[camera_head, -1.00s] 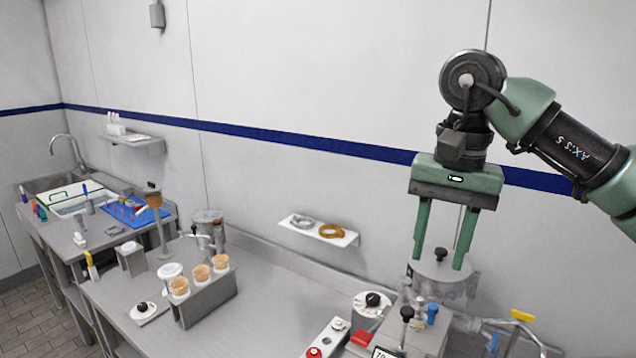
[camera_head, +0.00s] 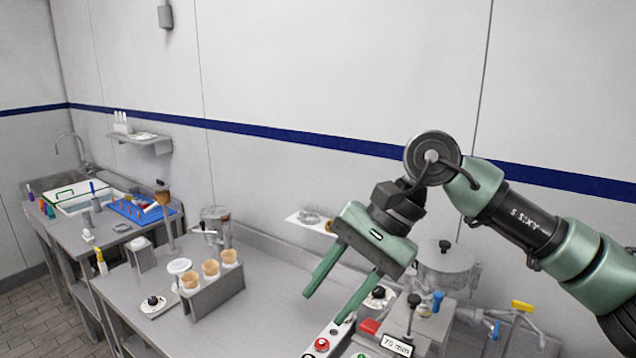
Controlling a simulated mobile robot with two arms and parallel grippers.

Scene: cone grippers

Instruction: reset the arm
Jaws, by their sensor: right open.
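My right gripper (camera_head: 322,309) is open and empty, with its two green fingers pointing down and to the left. It hangs in front of the round metal machine (camera_head: 446,268) and the wall shelf, with its fingertips over the counter area near the control panel in the picture. I cannot tell how high the fingertips are above the counter. My right arm (camera_head: 530,222) comes in from the right edge. My left gripper is not in view.
A metal holder (camera_head: 216,296) with several cones stands left of the gripper. A panel with a red knob (camera_head: 322,344) lies below the fingers. A wall shelf (camera_head: 296,216) is partly hidden behind the gripper. Bare counter (camera_head: 270,285) lies between holder and fingers.

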